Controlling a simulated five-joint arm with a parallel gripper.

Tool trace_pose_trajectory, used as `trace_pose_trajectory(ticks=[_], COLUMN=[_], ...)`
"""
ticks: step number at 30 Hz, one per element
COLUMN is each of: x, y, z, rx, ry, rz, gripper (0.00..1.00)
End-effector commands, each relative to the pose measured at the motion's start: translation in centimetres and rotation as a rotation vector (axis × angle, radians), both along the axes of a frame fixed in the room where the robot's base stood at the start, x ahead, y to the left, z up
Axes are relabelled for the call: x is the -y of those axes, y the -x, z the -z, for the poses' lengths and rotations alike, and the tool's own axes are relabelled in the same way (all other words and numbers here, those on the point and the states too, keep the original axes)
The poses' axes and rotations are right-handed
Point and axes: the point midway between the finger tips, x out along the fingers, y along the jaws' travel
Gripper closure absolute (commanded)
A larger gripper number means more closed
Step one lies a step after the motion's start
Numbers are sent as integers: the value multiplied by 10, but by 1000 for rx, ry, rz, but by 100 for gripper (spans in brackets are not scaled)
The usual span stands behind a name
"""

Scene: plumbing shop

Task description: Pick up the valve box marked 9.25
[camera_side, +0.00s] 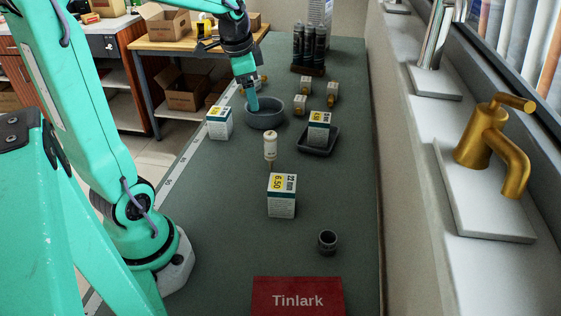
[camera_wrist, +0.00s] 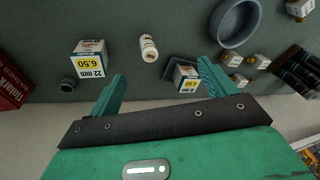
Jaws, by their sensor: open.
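Three white and teal valve boxes with yellow price labels stand on the green bench. The nearest box (camera_side: 282,197) reads 6.50 and 22 mm; it also shows in the wrist view (camera_wrist: 89,59). A second box (camera_side: 319,128) stands on a dark tray (camera_side: 306,148); its label in the wrist view (camera_wrist: 186,78) is too small to read surely. A third box (camera_side: 219,123) stands at the left beside the ruler strip, its number unreadable. I cannot make out 9.25 on any. My gripper (camera_side: 252,103) is open and empty, its fingers (camera_wrist: 160,88) over or near the grey bowl.
The grey bowl (camera_side: 265,115) stands near the third box. A white cylinder (camera_side: 270,147) stands mid-bench. Several small brass-and-white fittings (camera_side: 300,104) lie behind, with dark bottles (camera_side: 309,47) farther back. A dark ring (camera_side: 327,241) and red Tinlark sign (camera_side: 298,297) are in front.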

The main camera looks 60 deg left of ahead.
Motion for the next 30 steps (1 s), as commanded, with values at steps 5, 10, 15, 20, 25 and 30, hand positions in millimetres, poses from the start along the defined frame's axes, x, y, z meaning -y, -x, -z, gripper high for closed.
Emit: trace_pose_trajectory(ticks=[5, 10, 15, 20, 25, 30], x=[-45, -88, -132, -172, -205, -221], y=[-14, -21, -22, -17, -8, -2], z=[20, 41, 68, 96, 122, 136], rx=[-65, -119, -167, -206, -233, -244], ry=[-7, -6, 5, 23, 43, 53], rz=[66, 138, 211, 280, 342, 376], gripper=[16, 16, 16, 16, 16, 16])
